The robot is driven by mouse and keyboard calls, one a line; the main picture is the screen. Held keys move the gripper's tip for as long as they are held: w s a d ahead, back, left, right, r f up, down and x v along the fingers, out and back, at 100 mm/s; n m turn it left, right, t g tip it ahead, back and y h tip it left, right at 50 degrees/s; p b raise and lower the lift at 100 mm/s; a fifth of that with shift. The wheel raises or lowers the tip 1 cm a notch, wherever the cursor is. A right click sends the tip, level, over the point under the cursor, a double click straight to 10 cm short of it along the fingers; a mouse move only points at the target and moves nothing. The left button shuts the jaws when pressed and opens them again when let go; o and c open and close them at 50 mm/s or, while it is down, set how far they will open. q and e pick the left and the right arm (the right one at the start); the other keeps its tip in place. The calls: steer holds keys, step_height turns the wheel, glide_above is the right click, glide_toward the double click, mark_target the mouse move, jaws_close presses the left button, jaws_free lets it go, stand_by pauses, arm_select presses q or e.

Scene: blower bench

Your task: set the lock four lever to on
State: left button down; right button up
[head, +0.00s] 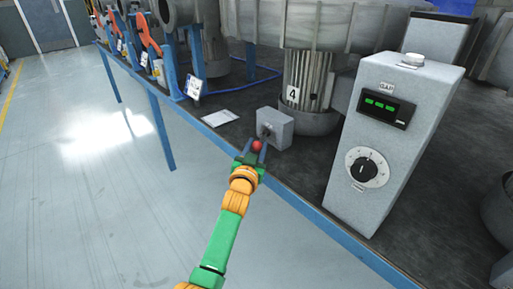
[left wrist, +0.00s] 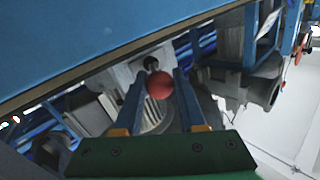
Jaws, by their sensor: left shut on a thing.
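The lock four lever has a red ball knob (head: 257,146) and stands out from a small grey box (head: 281,126) on the bench, in front of the motor marked 4 (head: 309,82). My left gripper (head: 255,149) reaches up from below in the head view and is shut on the knob, one finger on each side. In the left wrist view the red knob (left wrist: 160,85) sits between the two blue-grey fingers, with the lever's dark pivot behind it. The knob hangs low, toward the bench's front edge. I cannot read any on or off marking. My right gripper is not in view.
A grey control box (head: 395,140) with a green display and a dial stands to the right. A white sheet (head: 220,118) lies on the bench to the left, near a standing card (head: 195,88). The bench's blue front edge (head: 295,200) runs below the lever. The floor at left is clear.

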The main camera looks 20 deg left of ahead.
arm_select(q)
steer(key=c, duration=0.8)
jaws_free()
steer(key=shift+r, duration=0.1)
steer(key=shift+c, duration=0.2)
steer(key=o, duration=0.4)
steer(key=shift+w+d, duration=0.1)
steer(key=shift+c, duration=0.2)
steer(key=s, duration=0.2)
steer(key=s+p, duration=0.1)
steer(key=s, duration=0.1)
steer(key=s+d, duration=0.1)
steer(key=s, duration=0.2)
steer(key=shift+d+p, duration=0.1)
steer(key=shift+p, duration=0.2)
